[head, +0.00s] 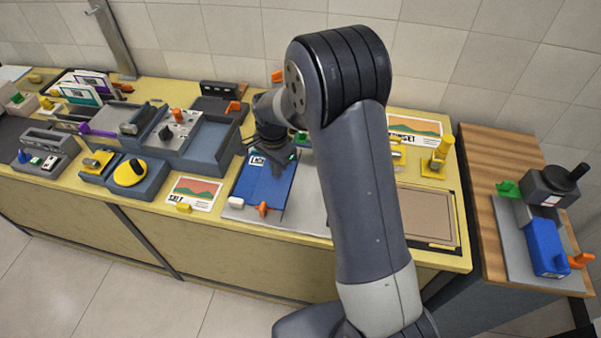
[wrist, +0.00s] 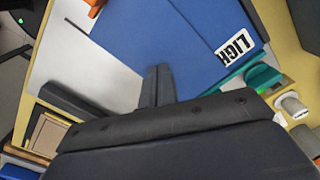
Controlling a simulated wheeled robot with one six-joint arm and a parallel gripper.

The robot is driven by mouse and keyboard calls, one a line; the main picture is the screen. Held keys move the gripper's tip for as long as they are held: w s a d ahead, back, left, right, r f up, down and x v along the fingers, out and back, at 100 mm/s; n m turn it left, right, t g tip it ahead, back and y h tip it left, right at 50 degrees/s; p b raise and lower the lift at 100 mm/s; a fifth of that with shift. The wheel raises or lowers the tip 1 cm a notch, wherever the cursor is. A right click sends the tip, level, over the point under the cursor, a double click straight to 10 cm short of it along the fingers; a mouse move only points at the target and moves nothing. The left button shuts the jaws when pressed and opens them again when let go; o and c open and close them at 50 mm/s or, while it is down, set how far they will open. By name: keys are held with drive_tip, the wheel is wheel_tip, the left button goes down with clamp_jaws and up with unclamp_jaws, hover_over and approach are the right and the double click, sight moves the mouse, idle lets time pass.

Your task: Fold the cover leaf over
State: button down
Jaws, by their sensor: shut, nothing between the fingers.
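The blue cover leaf (head: 262,188) lies on the left part of a pale grey board (head: 308,205), with a white label lettered "LIGH" near its far end. In the wrist view the blue leaf (wrist: 120,40) fills the upper middle, with a straight edge or seam running across the blue near the label (wrist: 236,45). My gripper (wrist: 159,72) is shut and empty, its fingertips over the blue near the pale board. In the head view my gripper (head: 280,163) is at the leaf's far end. I cannot tell whether it touches the leaf. My arm hides part of the board.
A green piece (wrist: 262,77) is beside the label. A landscape card (head: 194,193) lies left, a brown panel (head: 425,215) right. Several desk machines crowd the left.

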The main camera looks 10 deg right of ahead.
sight(278, 181)
wheel_tip(278, 181, up, 6)
drive_tip(key=p, duration=0.3)
drive_tip(key=shift+r+p, duration=0.25)
drive_tip(key=shift+p, duration=0.15)
drive_tip(key=shift+f, duration=0.1)
wheel_tip(278, 181, down, 9)
drive_tip(key=b, duration=0.6)
drive_tip(key=shift+r, duration=0.25)
